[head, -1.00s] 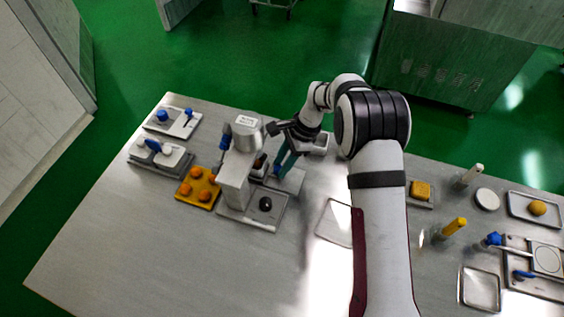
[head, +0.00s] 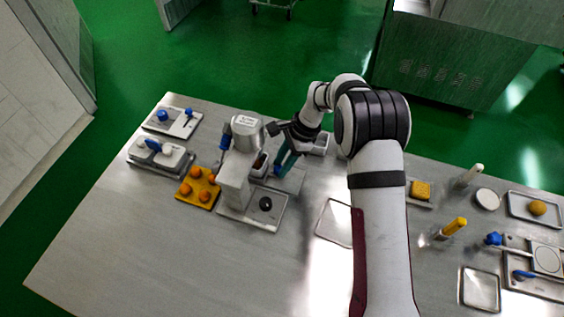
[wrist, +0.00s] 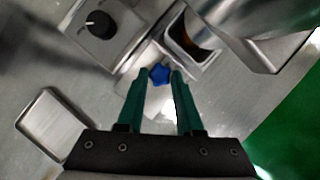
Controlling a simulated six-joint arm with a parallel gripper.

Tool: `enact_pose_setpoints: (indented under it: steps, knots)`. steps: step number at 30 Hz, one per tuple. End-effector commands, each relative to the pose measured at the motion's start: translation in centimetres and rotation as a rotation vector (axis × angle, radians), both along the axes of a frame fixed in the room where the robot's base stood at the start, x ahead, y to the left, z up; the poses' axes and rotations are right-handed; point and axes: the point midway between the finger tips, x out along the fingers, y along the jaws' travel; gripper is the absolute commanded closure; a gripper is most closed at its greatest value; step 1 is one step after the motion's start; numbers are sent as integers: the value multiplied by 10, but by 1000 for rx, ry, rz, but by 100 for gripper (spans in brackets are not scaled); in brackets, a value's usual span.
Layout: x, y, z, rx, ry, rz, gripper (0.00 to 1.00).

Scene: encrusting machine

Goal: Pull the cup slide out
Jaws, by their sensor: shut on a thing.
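The encrusting machine (head: 236,180) stands left of my arm in the head view, a grey column with a round head. Its cup slide sits low on the side facing my gripper. In the wrist view the slide's metal cup (wrist: 190,42) lies partly under the rounded head, with something brownish inside. The slide's blue star-shaped knob (wrist: 160,74) is between my green fingertips. My gripper (wrist: 158,80) is shut on this knob; it also shows in the head view (head: 281,169). The fingers partly hide the slide in the head view.
The machine's base carries a black dial (wrist: 98,25). An orange tray (head: 198,188) with several round pieces is left of the machine. An empty metal tray (head: 336,222) lies to its right. The front left of the table is clear.

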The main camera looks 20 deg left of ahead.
Motion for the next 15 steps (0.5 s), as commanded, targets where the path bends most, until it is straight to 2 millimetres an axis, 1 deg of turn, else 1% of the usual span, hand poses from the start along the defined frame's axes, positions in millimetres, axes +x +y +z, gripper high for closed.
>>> enact_pose_setpoints:
  steps: [2, 4, 5, 9, 12, 15]
  knots:
    - [0, -2, 1, 1, 0, -1, 100]
    - [1, -10, 1, 1, 1, -3, 100]
    - [1, -16, 1, 0, 1, -4, 100]
    - [1, -51, 1, 1, 1, -5, 100]
    - [2, -74, 1, 2, 0, -5, 100]
    - [1, -88, 1, 2, -1, -4, 100]
